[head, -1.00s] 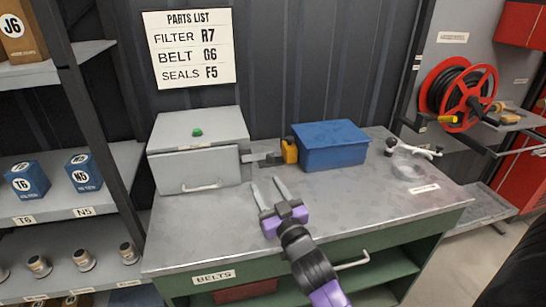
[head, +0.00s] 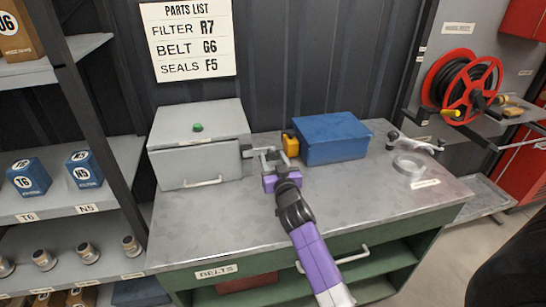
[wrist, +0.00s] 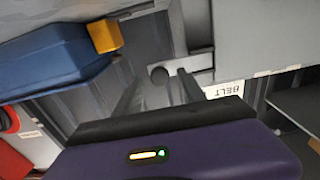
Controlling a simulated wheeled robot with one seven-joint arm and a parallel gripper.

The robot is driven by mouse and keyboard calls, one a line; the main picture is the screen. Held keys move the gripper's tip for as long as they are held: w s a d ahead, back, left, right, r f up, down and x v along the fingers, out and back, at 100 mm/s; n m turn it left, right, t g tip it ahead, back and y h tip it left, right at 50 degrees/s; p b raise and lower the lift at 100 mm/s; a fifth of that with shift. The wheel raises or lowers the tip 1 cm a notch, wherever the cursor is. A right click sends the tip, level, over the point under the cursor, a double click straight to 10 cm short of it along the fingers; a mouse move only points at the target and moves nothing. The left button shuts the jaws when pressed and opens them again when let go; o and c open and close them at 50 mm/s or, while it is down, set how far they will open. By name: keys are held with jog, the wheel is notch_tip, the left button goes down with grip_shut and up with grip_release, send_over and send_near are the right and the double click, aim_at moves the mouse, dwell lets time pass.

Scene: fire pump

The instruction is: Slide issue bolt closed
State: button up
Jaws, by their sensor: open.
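The grey box (head: 196,150) stands at the left of the bench with a green button on its lid and a handle on its front. The grey metal bolt (head: 247,153) sticks out from its right side; my gripper partly hides it. In the wrist view the bolt's bar (wrist: 196,62) and round knob (wrist: 160,76) show ahead of my fingers. My gripper (head: 272,158) is open at the bolt, its fingers pointing toward the wall. In the wrist view my gripper (wrist: 160,92) has a finger on each side of the knob; I cannot tell whether either touches it.
A yellow block (head: 290,143) and a blue box (head: 333,139) stand close on the right of the bolt. A clear ring (head: 409,166) lies farther right. The front of the metal bench top (head: 220,232) is clear.

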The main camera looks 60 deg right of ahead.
jog(key=shift+w+d, duration=0.1)
jog(key=shift+w, duration=0.05)
jog(key=shift+c, duration=0.4)
grip_shut()
dwell(1.0)
